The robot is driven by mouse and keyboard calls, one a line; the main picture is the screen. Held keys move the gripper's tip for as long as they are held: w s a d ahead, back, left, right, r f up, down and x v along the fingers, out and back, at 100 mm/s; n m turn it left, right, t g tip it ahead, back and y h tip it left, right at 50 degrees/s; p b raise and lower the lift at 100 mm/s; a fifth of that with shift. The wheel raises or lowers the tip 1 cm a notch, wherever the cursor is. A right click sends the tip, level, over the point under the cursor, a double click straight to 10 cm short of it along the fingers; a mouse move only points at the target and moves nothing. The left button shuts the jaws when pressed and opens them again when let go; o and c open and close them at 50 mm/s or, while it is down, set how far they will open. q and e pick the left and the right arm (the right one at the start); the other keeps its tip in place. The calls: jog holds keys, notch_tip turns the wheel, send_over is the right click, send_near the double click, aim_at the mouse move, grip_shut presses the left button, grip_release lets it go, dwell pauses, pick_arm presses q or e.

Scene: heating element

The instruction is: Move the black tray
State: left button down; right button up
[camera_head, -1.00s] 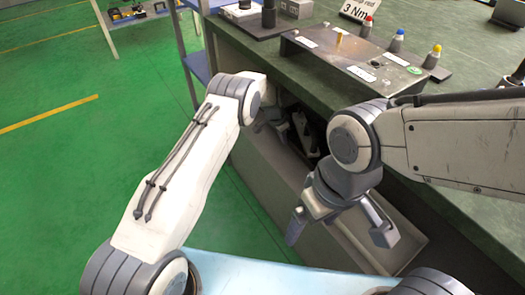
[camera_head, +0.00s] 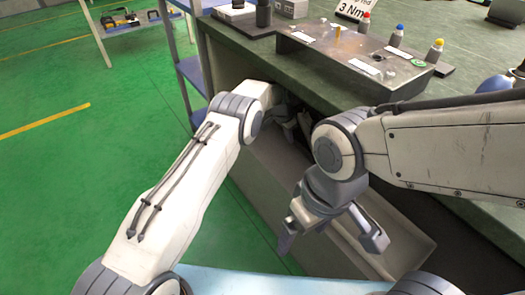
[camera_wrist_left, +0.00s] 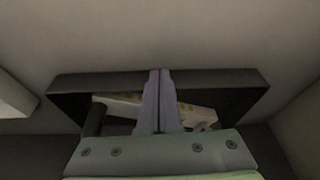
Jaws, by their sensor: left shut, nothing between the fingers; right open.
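The black tray (camera_wrist_left: 240,80) shows in the left wrist view as a dark, open box lying on a pale surface, with a whitish, partly hidden object inside. My left gripper (camera_wrist_left: 160,75) is shut and empty; its fingers reach over the middle of the tray, and I cannot tell whether they touch it. In the head view my left gripper (camera_head: 296,128) is inside the recess under the green workbench, partly hidden by the arms. I cannot make out the tray there. My right gripper (camera_head: 332,242) is open and empty in front of the recess, above its ledge.
The green workbench top (camera_head: 235,45) overhangs the recess. On it stand a grey panel (camera_head: 350,62) and several coloured-cap bottles (camera_head: 435,50). A pale wall bounds the recess in the wrist view.

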pick_arm(q)
jog(key=shift+s+a+r, duration=0.4)
jog(key=shift+a, duration=0.15)
jog(key=s+a+p, duration=0.1)
jog(key=s+a, duration=0.2)
jog(key=s+a+p, duration=0.1)
jog(key=s+a, duration=0.2)
jog(key=a, duration=0.1)
jog(key=shift+s+a, duration=0.1)
jog(key=shift+s, duration=0.1)
jog(key=shift+s+a, duration=0.4)
jog(key=shift+a, duration=0.1)
